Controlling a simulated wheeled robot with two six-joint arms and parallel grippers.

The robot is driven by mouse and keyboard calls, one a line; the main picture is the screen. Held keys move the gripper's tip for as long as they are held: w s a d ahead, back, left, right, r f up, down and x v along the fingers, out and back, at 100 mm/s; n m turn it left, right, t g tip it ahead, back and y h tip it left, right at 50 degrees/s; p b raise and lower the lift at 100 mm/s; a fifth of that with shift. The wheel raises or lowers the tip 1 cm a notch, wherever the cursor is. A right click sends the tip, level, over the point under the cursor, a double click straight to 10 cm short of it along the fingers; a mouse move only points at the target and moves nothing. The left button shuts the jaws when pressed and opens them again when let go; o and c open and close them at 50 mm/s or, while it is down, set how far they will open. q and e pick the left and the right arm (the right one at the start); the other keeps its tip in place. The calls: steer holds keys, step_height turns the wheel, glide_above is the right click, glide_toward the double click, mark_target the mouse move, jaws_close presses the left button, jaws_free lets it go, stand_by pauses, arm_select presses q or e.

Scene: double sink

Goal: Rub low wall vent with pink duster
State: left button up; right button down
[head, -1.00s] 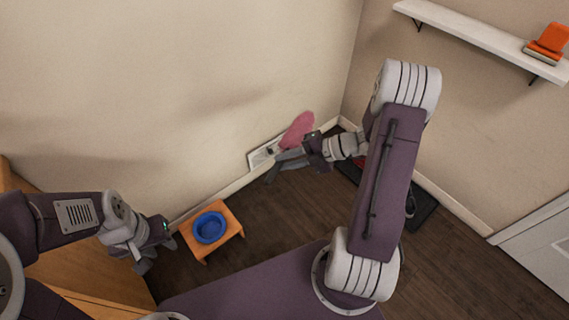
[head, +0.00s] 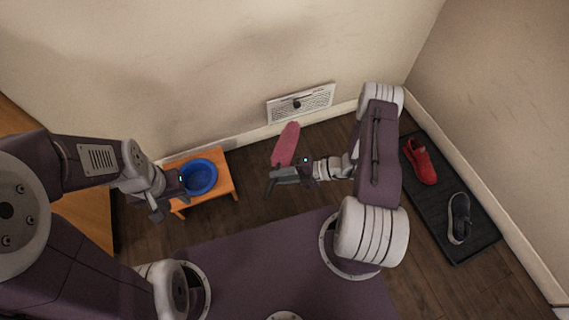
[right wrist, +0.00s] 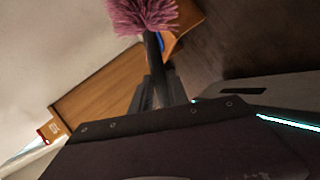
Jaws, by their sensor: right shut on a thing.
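The pink duster (head: 286,144) is in my right gripper (head: 284,177), which is shut on its dark handle (right wrist: 152,62). Its fluffy pink head points up in the head view and also shows at the top of the right wrist view (right wrist: 142,14). The low wall vent (head: 316,101) is a white slatted grille with a dark knob, set in the wall just above the baseboard. The duster head appears below and left of the vent, apart from it. My left gripper (head: 160,211) hangs near the orange stool; its jaws are too small to judge.
A blue bowl (head: 199,176) sits on a low orange stool (head: 228,180) by the wall. A dark mat (head: 447,200) at the right holds a red shoe (head: 420,161) and a dark grey shoe (head: 459,217). Wooden furniture (head: 85,215) stands at the left. Floor before the vent is open.

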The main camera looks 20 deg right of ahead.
mark_target(282, 158)
steer(key=shift+w, duration=0.1)
steer(key=w+b, duration=0.1)
steer(key=w, duration=0.1)
steer(key=w+b, duration=0.1)
steer(key=w, duration=0.1)
steer(key=shift+w+a+f+b, duration=0.15)
steer(key=shift+w+f+b, duration=0.05)
steer(key=shift+w+b, duration=0.1)
steer(key=shift+w+a+r, duration=0.1)
steer(key=shift+w+r, duration=0.05)
steer(key=shift+w, duration=0.5)
steer(key=shift+w+b, duration=0.45)
steer(key=shift+w, duration=0.4)
steer(key=shift+d, duration=1.8)
steer(key=shift+w+d, duration=0.15)
steer(key=shift+d, duration=0.75)
steer(key=shift+w+d, duration=0.1)
steer(key=shift+d, duration=0.8)
steer(key=shift+r, duration=0.1)
